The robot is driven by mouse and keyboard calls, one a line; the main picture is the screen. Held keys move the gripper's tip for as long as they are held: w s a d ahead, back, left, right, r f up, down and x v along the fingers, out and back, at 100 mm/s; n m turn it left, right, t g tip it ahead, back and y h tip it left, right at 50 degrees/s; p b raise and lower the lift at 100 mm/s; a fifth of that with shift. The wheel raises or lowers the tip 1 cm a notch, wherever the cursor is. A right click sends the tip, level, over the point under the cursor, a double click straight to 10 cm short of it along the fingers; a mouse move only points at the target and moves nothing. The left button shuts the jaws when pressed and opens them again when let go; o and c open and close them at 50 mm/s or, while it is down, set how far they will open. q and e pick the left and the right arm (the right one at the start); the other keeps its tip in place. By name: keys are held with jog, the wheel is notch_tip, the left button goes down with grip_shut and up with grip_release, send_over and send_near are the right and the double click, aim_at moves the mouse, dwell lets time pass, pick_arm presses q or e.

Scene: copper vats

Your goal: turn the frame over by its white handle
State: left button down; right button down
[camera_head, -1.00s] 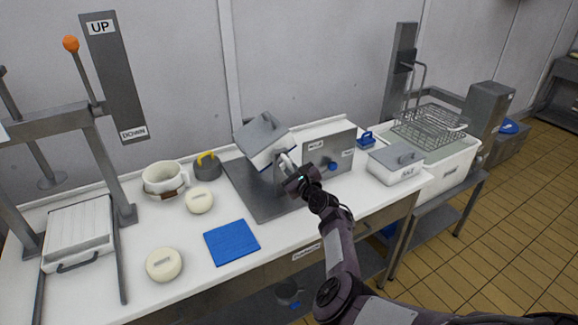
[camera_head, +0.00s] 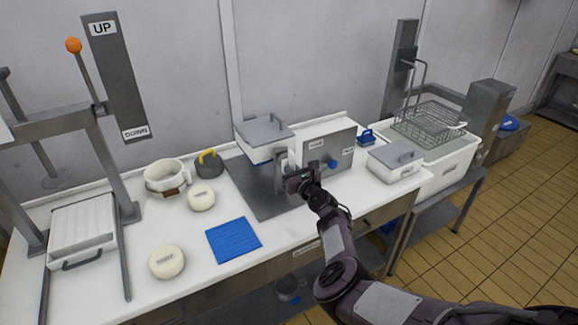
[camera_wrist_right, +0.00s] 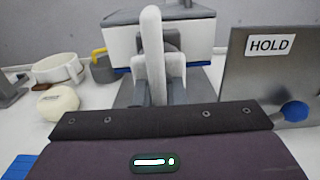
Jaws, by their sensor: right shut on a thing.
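The frame (camera_head: 264,132) is a white box with a grey top plate, a small bar on top and a blue lower edge. It sits level above a grey metal base plate (camera_head: 262,196). It also shows in the right wrist view (camera_wrist_right: 122,42). Its white handle (camera_wrist_right: 153,50) stands upright in the wrist view, in front of the box. My right gripper (camera_head: 298,181) is shut on the white handle, and mostly hides it in the head view. My left gripper is not in view.
A grey plate marked HOLD (camera_head: 325,157) with a blue knob stands just right of my gripper. A lidded white box (camera_head: 396,162) is farther right. Blue mat (camera_head: 233,240), cream rounds (camera_head: 166,262) and a white pot (camera_head: 166,177) lie left. The bench front is mostly clear.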

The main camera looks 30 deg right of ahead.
jog(key=shift+f, duration=0.15)
dwell(0.4)
jog(key=c, duration=1.5)
grip_release()
jog(key=s+p, duration=0.1)
jog(key=s, duration=0.6)
jog(key=shift+s+d, duration=0.1)
jog(key=shift+s, duration=0.3)
